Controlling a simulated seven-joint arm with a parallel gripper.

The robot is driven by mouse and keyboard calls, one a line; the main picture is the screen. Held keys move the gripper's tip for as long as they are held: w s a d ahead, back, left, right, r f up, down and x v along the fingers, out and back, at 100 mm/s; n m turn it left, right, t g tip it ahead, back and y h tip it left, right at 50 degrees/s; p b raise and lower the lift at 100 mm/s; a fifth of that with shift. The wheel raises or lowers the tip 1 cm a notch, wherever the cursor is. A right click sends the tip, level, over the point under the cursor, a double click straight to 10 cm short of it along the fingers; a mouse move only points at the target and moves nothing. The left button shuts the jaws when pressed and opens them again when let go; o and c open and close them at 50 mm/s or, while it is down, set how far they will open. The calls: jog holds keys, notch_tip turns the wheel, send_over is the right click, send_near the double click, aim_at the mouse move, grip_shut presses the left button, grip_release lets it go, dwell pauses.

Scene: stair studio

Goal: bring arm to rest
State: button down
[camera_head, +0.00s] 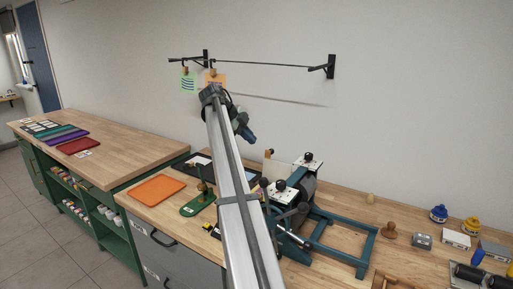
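My arm reaches up from the bottom middle to the wall rack. Its dark end, with my gripper (245,128), is in front of the wall, below the drying line and to the right of two hanging prints. The fingers are too small and dark to tell whether they are open or shut. A green print with blue stripes (188,83) and an orange print (216,78) hang from clips at the left end of the line. The arm's end overlaps the lower part of the orange print.
The line (262,64) runs between two black wall brackets. Below stands a teal press (340,239) on the wooden bench. An orange tray (157,190) and a green stand (198,205) are to its left. Jars (470,226) and small blocks crowd the right side.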

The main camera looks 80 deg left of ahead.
jog(key=shift+w+a+r+v, duration=0.1)
jog(key=shift+a+v, duration=0.05)
jog(key=shift+v, duration=0.75)
jog(key=shift+w+a+r+v, duration=0.1)
jog(key=shift+w+v, duration=0.05)
jog(key=shift+v, duration=0.75)
jog(key=shift+w, duration=0.1)
